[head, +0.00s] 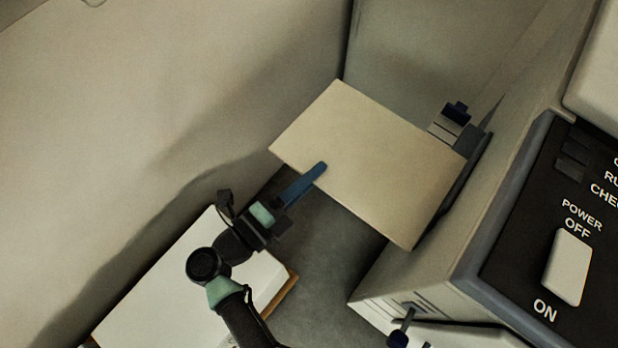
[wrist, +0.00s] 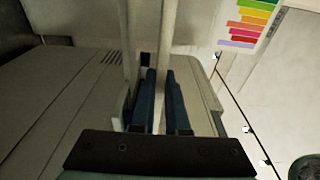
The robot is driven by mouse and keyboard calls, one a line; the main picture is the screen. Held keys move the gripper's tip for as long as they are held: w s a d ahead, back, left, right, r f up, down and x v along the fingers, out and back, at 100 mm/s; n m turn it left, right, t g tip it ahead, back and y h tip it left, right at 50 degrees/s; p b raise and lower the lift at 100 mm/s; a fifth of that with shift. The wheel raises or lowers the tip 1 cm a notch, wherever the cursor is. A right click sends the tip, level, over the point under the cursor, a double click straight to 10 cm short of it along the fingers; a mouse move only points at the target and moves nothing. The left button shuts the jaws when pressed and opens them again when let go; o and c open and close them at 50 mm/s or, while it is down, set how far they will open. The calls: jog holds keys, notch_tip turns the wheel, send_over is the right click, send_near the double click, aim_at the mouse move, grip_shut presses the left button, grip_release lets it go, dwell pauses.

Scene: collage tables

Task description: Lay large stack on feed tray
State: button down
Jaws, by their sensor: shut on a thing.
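A large cream stack (head: 370,160) is held out flat in the head view, its near-left edge in my gripper (head: 318,171). The blue fingers are shut on it. In the wrist view the stack shows as a thin pale strip (wrist: 166,50) between the two blue fingers of my gripper (wrist: 160,75). What looks like the feed tray (head: 468,178) shows as a dark edge beyond the stack's right side, against the machine. The stack hides most of it. I cannot tell whether the stack touches it.
The machine's black panel (head: 510,200) with a white power switch (head: 567,267) stands at the right. A white stack (head: 150,300) lies on a brown-edged board at lower left. A colour chart (wrist: 247,22) shows in the wrist view.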

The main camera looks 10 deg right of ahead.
aim_at(343, 141)
jog(key=x, duration=0.3)
jog(key=b+x, duration=0.1)
jog(key=x, duration=0.2)
jog(key=w+b+x, duration=0.1)
jog(key=x, duration=0.2)
jog(key=shift+a, duration=0.25)
notch_tip(343, 141, down, 4)
jog(key=b, duration=0.3)
jog(key=shift+r, duration=0.1)
jog(key=shift+f+b, duration=0.9)
jog(key=c, duration=0.9)
grip_release()
jog(key=shift+o, duration=0.3)
jog(key=shift+f, duration=0.1)
jog(key=p+v, duration=0.2)
jog(key=v, duration=1.1)
